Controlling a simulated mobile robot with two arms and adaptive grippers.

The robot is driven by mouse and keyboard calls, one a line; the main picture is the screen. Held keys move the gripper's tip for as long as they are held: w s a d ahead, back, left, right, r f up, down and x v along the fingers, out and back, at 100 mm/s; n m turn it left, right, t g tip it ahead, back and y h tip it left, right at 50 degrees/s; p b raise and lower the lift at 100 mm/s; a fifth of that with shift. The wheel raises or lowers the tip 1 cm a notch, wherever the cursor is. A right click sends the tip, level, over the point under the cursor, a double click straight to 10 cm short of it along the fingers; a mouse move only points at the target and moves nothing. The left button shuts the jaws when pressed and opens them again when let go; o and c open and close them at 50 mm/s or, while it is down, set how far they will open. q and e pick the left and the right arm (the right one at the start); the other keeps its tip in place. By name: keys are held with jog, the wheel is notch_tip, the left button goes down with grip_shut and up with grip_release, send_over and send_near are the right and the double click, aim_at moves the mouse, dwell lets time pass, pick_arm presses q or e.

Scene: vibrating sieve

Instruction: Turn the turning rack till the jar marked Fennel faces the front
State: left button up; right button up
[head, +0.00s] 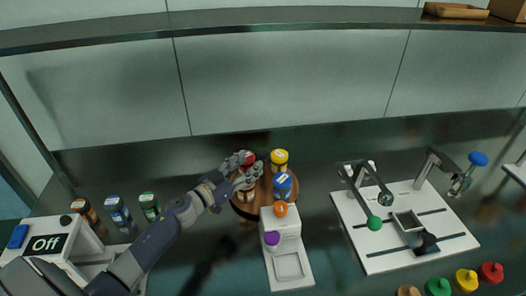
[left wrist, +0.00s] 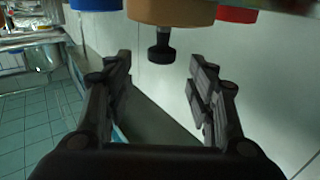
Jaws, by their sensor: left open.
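The turning rack (head: 263,204) is a round wooden disc near the middle of the counter in the head view. It carries a red-lidded jar (head: 247,157), a yellow jar (head: 279,160), a blue jar (head: 282,187) and another jar partly hidden behind my gripper. The labels are too small to read, so I cannot tell which is Fennel. My left gripper (head: 243,169) is open over the rack's left side, close to the red-lidded jar. In the left wrist view, its fingers (left wrist: 160,72) stand apart with a dark knob-like piece between and beyond them. My right gripper is not in view.
A white machine with an orange knob (head: 281,209) stands close in front of the rack. Several jars (head: 117,213) stand at the left beside an "Off" display (head: 47,244). A white board (head: 378,250) with clamps lies at the right. Coloured knobs (head: 466,279) sit front right.

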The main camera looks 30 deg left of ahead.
aim_at(259, 157)
pick_arm(q)
jog(key=x, duration=0.6)
jog(key=shift+a+f, duration=0.1)
jog(key=shift+f, duration=0.05)
jog(key=shift+x, duration=0.9)
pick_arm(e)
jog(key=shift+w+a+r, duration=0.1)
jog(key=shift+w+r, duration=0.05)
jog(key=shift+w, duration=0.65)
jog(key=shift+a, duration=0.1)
pick_arm(q)
jog(key=shift+c, duration=1.3)
grip_shut()
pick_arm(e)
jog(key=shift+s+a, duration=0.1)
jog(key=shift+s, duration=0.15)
